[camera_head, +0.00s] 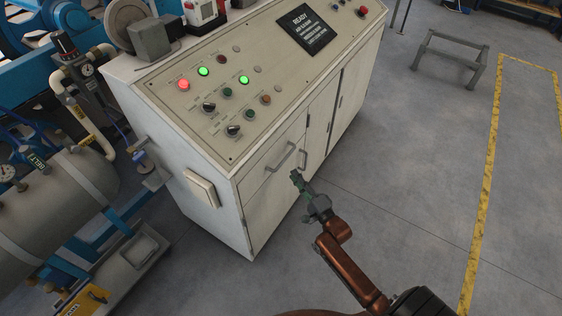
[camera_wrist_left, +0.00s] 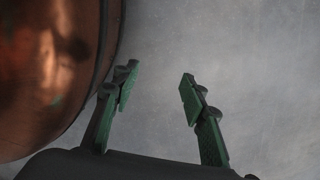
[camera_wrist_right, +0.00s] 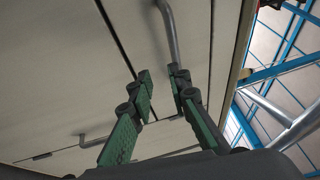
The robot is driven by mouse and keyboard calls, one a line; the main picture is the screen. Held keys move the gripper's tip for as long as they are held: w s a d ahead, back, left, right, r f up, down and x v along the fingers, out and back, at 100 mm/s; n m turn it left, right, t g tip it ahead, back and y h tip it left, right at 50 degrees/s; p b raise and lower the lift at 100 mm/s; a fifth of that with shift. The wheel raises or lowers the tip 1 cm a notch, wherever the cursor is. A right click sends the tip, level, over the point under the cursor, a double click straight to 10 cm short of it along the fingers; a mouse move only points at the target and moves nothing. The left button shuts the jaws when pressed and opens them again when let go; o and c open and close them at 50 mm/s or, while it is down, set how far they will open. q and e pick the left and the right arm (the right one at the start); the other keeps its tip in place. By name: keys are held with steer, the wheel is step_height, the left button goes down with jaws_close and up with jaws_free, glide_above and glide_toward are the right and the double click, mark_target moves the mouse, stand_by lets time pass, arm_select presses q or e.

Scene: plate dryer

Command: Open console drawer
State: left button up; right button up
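The console (camera_head: 215,170) is a cream cabinet with a sloped control panel. Its drawer front (camera_head: 259,170) appears shut and carries a grey bar handle (camera_head: 281,158). My right gripper (camera_head: 297,179) is just in front of the console, below and right of that handle. In the right wrist view the right gripper (camera_wrist_right: 163,88) is open, its fingers apart. The drawer handle (camera_wrist_right: 171,35) runs down behind one fingertip; I cannot tell whether they touch. My left gripper (camera_wrist_left: 158,82) is open and empty over bare floor in the left wrist view, and outside the head view.
A door handle (camera_head: 303,152) sits beside the drawer, and another handle (camera_wrist_right: 95,140) shows in the right wrist view. A tank and blue machinery (camera_head: 60,200) stand left of the console. Grey floor (camera_head: 420,190) is free to the right, with a low metal stand (camera_head: 450,55) farther back.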

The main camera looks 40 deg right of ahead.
mark_target(285, 158)
arm_select(q)
steer(key=shift+w+d+r+b, duration=0.1)
steer(key=shift+w+r+b, duration=0.3)
steer(key=shift+w, duration=0.4)
steer(key=shift+w+d+r+b, duration=0.1)
steer(key=shift+w+r+b, duration=0.3)
steer(key=shift+w, duration=0.4)
steer(key=shift+w+d+r+b, duration=0.1)
steer(key=shift+w+r+b, duration=0.15)
steer(key=shift+w+r, duration=0.4)
arm_select(e)
steer(key=shift+m+t, duration=0.3)
steer(key=shift+w+r, duration=0.6)
steer(key=shift+w, duration=0.75)
steer(key=shift+w+r, duration=0.6)
steer(key=shift+w, duration=0.7)
steer(key=shift+w+r, duration=0.6)
steer(key=shift+w, duration=0.75)
arm_select(q)
steer(key=shift+w+f, duration=0.15)
arm_select(e)
jaws_close()
